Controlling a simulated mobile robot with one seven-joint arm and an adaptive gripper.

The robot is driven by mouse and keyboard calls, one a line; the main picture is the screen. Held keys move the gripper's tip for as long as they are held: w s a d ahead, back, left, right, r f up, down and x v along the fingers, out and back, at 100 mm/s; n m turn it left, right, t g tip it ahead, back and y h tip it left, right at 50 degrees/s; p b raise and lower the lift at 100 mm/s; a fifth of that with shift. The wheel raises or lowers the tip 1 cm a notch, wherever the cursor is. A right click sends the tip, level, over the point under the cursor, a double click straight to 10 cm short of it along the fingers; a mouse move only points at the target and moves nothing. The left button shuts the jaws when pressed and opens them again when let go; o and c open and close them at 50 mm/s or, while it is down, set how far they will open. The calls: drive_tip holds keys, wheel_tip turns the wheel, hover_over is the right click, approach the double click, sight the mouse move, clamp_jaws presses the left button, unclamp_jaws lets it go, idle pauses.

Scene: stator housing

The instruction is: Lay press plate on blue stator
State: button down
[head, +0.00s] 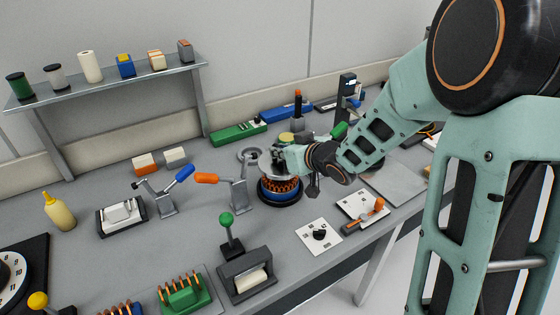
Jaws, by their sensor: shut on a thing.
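The blue stator (279,194), a blue ring with copper windings, stands upright on a dark round base near the middle of the bench. My gripper (279,158) is directly over it, reaching in from the right. It is shut on the press plate (265,164), a light grey round piece whose left edge shows at the stator's top. The gripper hides much of the plate. I cannot tell whether the plate touches the stator or hangs just above it.
Toggle clamps with an orange handle (207,179) and a blue handle (185,174) stand left of the stator. A white square plate (319,236) lies in front right. A green-knobbed lever (226,219) stands in front left.

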sight(280, 161)
wheel_tip(280, 161, down, 3)
drive_tip(key=shift+w+r, duration=0.1)
drive_tip(key=shift+r, duration=0.05)
drive_tip(key=shift+f+b, duration=0.6)
drive_tip(key=shift+b, duration=0.1)
drive_tip(key=c, duration=2)
unclamp_jaws()
drive_tip(key=shift+o, duration=0.2)
drive_tip(key=shift+r+p, duration=0.3)
drive_tip(key=p+v, duration=0.2)
drive_tip(key=v, duration=1)
drive_tip(key=shift+r+p, duration=0.25)
drive_tip(key=shift+p, duration=0.15)
